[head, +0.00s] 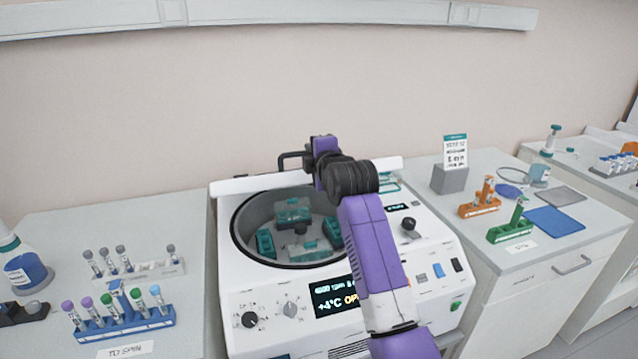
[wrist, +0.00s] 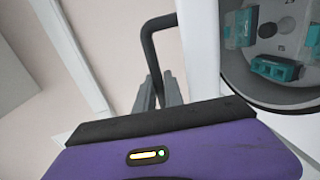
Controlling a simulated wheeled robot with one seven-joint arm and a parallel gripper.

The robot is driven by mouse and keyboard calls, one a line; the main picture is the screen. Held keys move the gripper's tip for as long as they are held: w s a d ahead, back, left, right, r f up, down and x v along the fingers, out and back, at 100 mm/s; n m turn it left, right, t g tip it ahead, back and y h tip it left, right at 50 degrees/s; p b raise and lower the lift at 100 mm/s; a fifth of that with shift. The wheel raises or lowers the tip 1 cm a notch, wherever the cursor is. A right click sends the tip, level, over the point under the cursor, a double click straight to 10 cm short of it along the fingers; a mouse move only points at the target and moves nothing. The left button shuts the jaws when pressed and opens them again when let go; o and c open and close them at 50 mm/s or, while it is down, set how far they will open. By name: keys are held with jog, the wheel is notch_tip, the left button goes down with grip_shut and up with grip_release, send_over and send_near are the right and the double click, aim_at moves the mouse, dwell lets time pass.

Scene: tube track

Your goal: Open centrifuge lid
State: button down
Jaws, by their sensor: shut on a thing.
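The white centrifuge (head: 290,290) stands in the middle of the head view. Its lid (head: 245,185) is swung up and seen nearly edge-on at the back, and the round bowl below is uncovered. Teal buckets (head: 293,212) show in the bowl. The lid's dark handle (head: 291,158) sticks out at the lid's far side. My gripper (wrist: 158,92) is shut on this handle; the handle bar (wrist: 150,45) rises from between the fingers in the wrist view. In the head view the fingers are hidden behind my wrist. The lid's white edge (wrist: 200,50) is beside the fingers.
A blue tube rack (head: 125,325) and a white rack (head: 150,270) stand on the left bench. Orange (head: 480,208) and green (head: 512,232) racks, a grey block with a sign (head: 450,178) and a blue mat (head: 555,220) are on the right bench. A wall is behind.

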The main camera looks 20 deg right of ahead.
jog(key=w+r, duration=0.4)
jog(key=r, duration=0.1)
jog(key=shift+w+r, duration=0.2)
jog(key=shift+r, duration=0.1)
jog(key=c, duration=1.7)
grip_release()
jog(key=shift+c, duration=0.2)
jog(key=s+r+b, duration=0.1)
jog(key=s, duration=0.6)
jog(key=shift+s+r, duration=0.2)
jog(key=shift+s, duration=0.15)
jog(key=shift+c, duration=0.3)
